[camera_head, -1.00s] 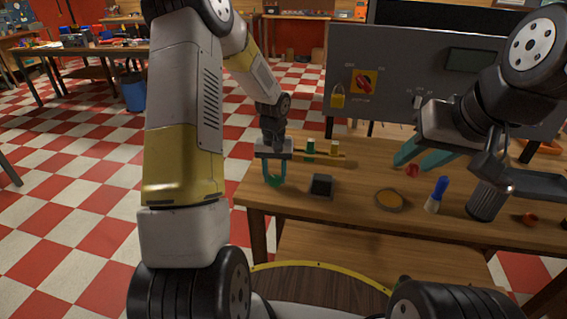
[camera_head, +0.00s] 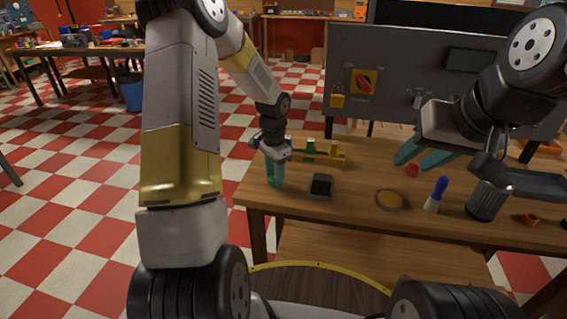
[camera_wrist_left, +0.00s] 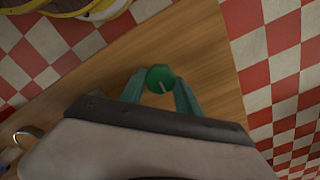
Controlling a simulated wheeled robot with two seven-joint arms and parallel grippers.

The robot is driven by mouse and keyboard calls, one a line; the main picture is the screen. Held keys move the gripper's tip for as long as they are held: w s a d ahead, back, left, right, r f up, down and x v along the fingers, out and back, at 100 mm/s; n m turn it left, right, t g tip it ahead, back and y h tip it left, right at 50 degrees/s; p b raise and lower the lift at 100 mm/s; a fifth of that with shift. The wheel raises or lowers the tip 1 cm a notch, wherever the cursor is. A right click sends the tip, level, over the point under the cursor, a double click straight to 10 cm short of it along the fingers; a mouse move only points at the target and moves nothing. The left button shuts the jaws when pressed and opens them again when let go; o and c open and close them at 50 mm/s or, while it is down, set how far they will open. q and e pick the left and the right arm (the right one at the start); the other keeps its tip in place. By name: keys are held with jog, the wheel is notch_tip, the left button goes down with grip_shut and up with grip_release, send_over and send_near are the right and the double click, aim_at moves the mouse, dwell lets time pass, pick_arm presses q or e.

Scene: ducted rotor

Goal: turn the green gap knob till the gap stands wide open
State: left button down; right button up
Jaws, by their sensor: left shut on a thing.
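The green gap knob (camera_wrist_left: 160,78) is round with a pale pointer line, seen from above in the left wrist view. My left gripper (camera_wrist_left: 160,88) has its teal fingers on either side of it and is shut on it. In the head view my left gripper (camera_head: 275,175) points down at the left end of the bench, its fingers hiding most of the knob. My right gripper (camera_head: 425,155) is at the right above the bench, its teal fingers apart with nothing seen between them. The gap itself cannot be made out.
On the wooden bench (camera_head: 350,222) are a small dark box (camera_head: 321,186), an orange-filled dish (camera_head: 390,200), a blue-handled brush (camera_head: 437,194) and a dark ribbed cup (camera_head: 487,203). A rack with coloured pieces (camera_head: 325,155) stands just behind my left gripper. A grey panel (camera_head: 400,75) rises behind.

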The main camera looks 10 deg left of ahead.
pick_arm(q)
jog(key=shift+m, duration=0.6)
jog(key=c, duration=0.9)
grip_release()
jog(key=shift+o, duration=0.2)
jog(key=shift+r, duration=3.9)
